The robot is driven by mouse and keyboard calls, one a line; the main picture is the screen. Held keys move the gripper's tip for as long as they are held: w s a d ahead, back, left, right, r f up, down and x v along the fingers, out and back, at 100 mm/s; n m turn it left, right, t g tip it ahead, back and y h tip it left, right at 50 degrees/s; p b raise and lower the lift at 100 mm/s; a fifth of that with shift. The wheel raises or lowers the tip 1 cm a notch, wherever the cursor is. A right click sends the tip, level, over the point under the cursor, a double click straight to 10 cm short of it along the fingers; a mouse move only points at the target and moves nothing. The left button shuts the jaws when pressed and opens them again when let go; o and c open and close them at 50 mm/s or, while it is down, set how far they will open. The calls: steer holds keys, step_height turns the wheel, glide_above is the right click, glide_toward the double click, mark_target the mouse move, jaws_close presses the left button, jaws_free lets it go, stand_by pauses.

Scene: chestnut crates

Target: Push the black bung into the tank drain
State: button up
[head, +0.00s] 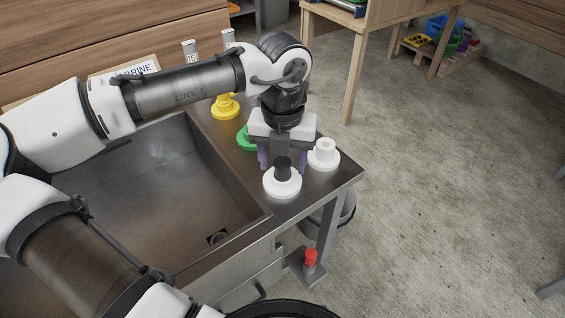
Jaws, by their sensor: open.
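The black bung (283,170) stands upright on a round white base (282,187) on the metal ledge right of the tank. I cannot tell whether bung and base are one piece. My gripper (283,160) points down above the ledge, its purple fingers apart on the left and right of the bung's upper part. Whether they are level with the bung or behind it is hard to tell. The tank (120,190) is an open steel basin. A small dark square on its floor near the front right corner looks like the drain (217,238).
A white bung (324,150) stands close right of my gripper. A green one (243,138), partly hidden, and a yellow one (225,107) stand behind. A red one (310,259) sits on a low bracket below.

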steer(key=shift+f, duration=0.6)
jaws_close()
steer(key=shift+r+p, duration=0.65)
steer(key=shift+p, duration=0.3)
stand_by(0.4)
steer(key=c, duration=0.7)
jaws_free()
steer(key=shift+c, duration=0.2)
jaws_close()
